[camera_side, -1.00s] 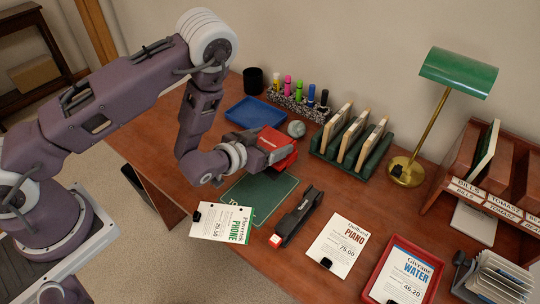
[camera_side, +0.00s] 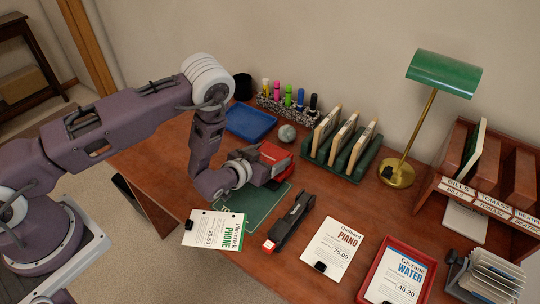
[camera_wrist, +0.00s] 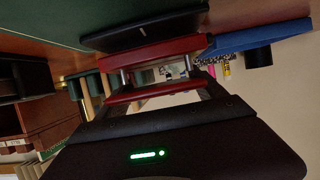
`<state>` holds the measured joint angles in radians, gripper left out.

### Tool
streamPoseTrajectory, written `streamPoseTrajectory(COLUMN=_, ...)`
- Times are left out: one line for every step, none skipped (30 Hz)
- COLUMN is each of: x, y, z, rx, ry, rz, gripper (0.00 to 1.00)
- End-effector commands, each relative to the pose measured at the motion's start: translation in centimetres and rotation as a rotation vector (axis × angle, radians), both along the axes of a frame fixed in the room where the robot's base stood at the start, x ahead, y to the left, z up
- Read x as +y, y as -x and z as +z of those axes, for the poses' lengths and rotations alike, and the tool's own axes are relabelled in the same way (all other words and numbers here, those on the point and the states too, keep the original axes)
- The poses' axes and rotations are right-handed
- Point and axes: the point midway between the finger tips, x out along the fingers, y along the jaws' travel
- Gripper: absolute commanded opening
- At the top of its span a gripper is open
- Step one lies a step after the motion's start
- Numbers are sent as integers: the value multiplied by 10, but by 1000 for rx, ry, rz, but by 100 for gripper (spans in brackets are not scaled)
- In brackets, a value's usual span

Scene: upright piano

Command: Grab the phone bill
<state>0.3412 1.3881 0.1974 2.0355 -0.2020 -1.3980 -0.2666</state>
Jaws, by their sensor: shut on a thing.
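The phone bill (camera_side: 215,229) is a white sheet with green "PHONE" lettering in the side view. It lies flat at the desk's front edge, with a black clip on its left side. My gripper (camera_side: 265,166) is behind and right of the bill, apart from it, over the back of the green mat (camera_side: 252,207). It is shut on a red and black device (camera_side: 277,155), possibly a hole punch. In the wrist view the device shows red bars (camera_wrist: 150,50) and a black plate between my fingers (camera_wrist: 155,98). Part of the device is hidden by my gripper.
A long black stapler-like tool (camera_side: 290,220) lies right of the mat. The piano bill (camera_side: 333,248) and the water bill (camera_side: 400,275) in a red tray lie further right. Behind are a blue tray (camera_side: 250,122), a grey ball (camera_side: 287,133), green rack (camera_side: 342,165) and lamp (camera_side: 445,72).

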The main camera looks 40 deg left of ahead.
Motion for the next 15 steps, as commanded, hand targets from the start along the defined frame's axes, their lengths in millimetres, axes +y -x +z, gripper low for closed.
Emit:
streamPoseTrajectory(x=0, y=-1, z=2, rx=-6, ry=1, rz=0, gripper=7)
streamPoseTrajectory(x=0, y=-1, z=2, rx=-6, ry=1, rz=0, gripper=7)
streamPoseTrajectory(x=0, y=-1, z=2, rx=-6, ry=1, rz=0, gripper=7)
streamPoseTrajectory(x=0, y=-1, z=2, rx=-6, ry=1, rz=0, gripper=7)
streamPoseTrajectory(x=0, y=-1, z=2, rx=-6, ry=1, rz=0, gripper=7)
streamPoseTrajectory(x=0, y=-1, z=1, rx=-6, ry=1, rz=0, gripper=7)
streamPoseTrajectory(x=0, y=-1, z=1, rx=-5, ry=1, rz=0, gripper=7)
streamPoseTrajectory(x=0, y=-1, z=0, rx=-5, ry=1, rz=0, gripper=7)
streamPoseTrajectory(x=0, y=0, z=-2, rx=-1, ry=0, rz=0, gripper=82)
streamPoseTrajectory(x=0, y=0, z=-2, rx=-2, ry=0, rz=0, gripper=88)
streamPoseTrajectory(x=0, y=0, z=-2, rx=-1, ry=0, rz=0, gripper=94)
streamPoseTrajectory(x=0, y=0, z=-2, rx=-1, ry=0, rz=0, gripper=100)
streamPoseTrajectory(x=0, y=0, z=-2, rx=-1, ry=0, rz=0, gripper=100)
streamPoseTrajectory(x=0, y=0, z=-2, rx=-1, ry=0, rz=0, gripper=100)
streamPoseTrajectory(x=0, y=0, z=-2, rx=-1, ry=0, rz=0, gripper=100)
